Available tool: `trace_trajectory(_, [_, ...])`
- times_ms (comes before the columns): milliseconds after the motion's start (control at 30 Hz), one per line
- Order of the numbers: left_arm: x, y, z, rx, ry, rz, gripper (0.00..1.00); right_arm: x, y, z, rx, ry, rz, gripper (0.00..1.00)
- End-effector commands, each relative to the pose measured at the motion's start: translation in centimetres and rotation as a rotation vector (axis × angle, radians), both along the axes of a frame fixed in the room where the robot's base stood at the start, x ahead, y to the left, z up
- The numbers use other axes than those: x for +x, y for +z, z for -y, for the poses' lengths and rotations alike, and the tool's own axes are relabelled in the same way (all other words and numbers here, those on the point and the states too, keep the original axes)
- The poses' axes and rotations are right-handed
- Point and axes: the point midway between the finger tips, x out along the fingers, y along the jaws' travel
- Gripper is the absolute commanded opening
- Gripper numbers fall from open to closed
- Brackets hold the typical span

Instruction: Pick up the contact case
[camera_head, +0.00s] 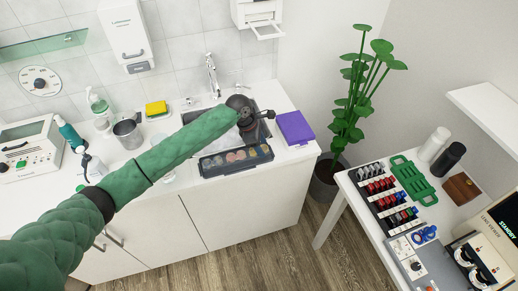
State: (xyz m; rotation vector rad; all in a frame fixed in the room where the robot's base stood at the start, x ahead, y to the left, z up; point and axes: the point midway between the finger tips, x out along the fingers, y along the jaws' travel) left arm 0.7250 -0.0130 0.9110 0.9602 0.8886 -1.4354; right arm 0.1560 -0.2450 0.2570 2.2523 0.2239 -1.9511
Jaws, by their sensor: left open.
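I cannot make out a contact case for certain. A small blue object with rounded parts (424,234) lies on the right-hand table; it is too small to identify. A dark tray (213,172) with several round coloured pieces stands at the counter's front edge by the sink. My left arm reaches in from the left, and my left gripper (257,124) is over the sink area, behind the tray and left of a purple box (294,128). It is open, with nothing visible in it. My forearm hides part of the sink and counter. My right gripper is not in view.
The counter holds a metal cup (128,132), a yellow sponge (156,109), bottles and a white machine (30,148). A faucet (212,75) rises behind the sink. The right table (343,180) carries a lens rack (385,194), a green frame (413,180) and instruments. A plant (357,95) stands between.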

Motion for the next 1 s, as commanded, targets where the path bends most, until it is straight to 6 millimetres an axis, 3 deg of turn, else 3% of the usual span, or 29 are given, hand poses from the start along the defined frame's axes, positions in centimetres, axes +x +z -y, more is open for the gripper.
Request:
trace_trajectory(267, [0.0, -0.2, 0.1, 0.0, -0.001, 0.0, 0.52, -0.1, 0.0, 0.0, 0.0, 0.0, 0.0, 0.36])
trace_trajectory(500, [0.0, -0.2, 0.1, -0.001, -0.001, 0.0, 0.07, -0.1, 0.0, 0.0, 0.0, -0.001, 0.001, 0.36])
trace_trajectory(967, [0.0, 0.7, 0.1, -0.002, -0.001, 0.002, 0.07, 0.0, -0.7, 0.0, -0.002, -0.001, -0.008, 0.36])
trace_trajectory(1000, [0.0, 1.1, 0.1, -0.002, -0.002, 0.002, 0.07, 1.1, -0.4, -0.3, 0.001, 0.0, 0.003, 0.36])
